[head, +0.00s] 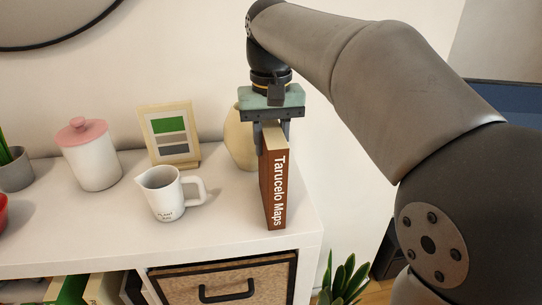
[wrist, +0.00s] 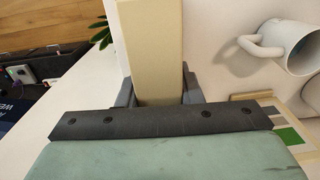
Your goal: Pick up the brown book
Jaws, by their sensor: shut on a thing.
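The brown book (head: 273,190), with "Tarucelo Maps" on its spine, is upright near the right end of the white shelf top. My gripper (head: 272,136) is above it, pointing down, shut on the book's upper part with a finger on each side. In the wrist view the cream page edge of the book (wrist: 155,45) runs between the two fingers of my gripper (wrist: 158,92). I cannot tell whether the book's bottom touches the shelf.
A white pitcher (head: 162,195) stands left of the book, with a framed card (head: 169,135) behind it. A beige vase (head: 238,140) is behind the book. A pink-lidded jar (head: 90,160) is farther left. The shelf's white top (head: 110,230) is clear in front.

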